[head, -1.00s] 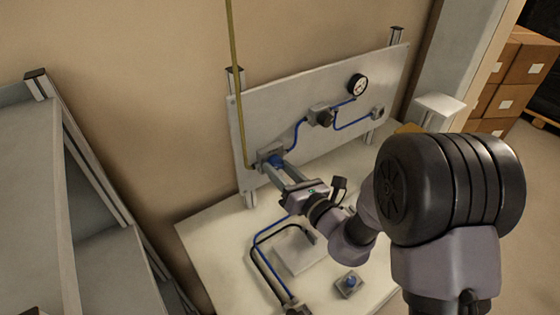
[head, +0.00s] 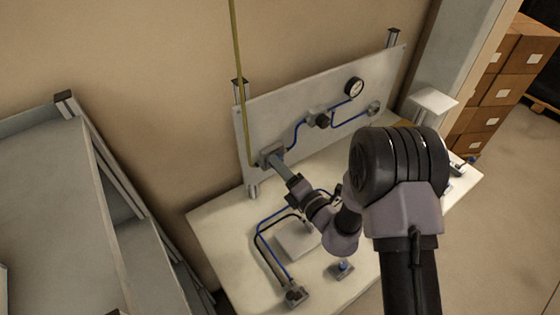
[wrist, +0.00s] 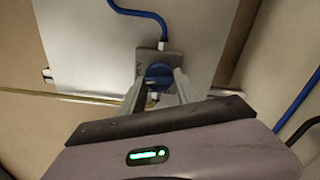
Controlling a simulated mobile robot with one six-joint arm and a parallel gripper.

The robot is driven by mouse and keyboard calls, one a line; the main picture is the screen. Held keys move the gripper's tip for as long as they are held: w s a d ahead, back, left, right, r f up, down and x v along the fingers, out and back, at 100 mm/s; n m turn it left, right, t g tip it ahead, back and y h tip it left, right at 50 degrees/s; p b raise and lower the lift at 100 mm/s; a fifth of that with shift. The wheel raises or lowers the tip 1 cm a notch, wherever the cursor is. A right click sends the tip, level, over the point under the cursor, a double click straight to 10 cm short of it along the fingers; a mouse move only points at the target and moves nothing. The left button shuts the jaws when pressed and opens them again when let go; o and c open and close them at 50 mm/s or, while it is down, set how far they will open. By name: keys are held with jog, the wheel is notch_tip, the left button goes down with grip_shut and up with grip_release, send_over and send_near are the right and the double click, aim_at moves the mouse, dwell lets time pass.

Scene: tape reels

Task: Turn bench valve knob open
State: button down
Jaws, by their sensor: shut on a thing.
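The blue valve knob (wrist: 158,74) sits on a grey valve block (wrist: 148,60) at the lower left of the upright panel (head: 290,105). The valve block also shows in the head view (head: 268,154). My gripper (wrist: 159,80) reaches the knob from the front, with one finger on each side of it, and is shut on it. In the head view my gripper (head: 277,160) hides most of the knob. A blue hose and a yellow line meet at the valve block.
A gauge (head: 354,87) and a dark-knobbed fitting (head: 320,120) are on the panel. On the white bench (head: 225,225) are hoses, a pale block (head: 298,240) and a small blue-knobbed part (head: 341,269). A grey shelf (head: 60,200) stands left; boxes (head: 500,90) are right.

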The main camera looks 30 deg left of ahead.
jog(key=shift+m+p, duration=0.6)
jog(key=shift+m, duration=0.2)
jog(key=c, duration=0.9)
grip_release()
jog(key=v, duration=1.7)
jog(key=shift+d+b, duration=0.2)
jog(key=shift+b, duration=0.2)
jog(key=shift+s, duration=0.1)
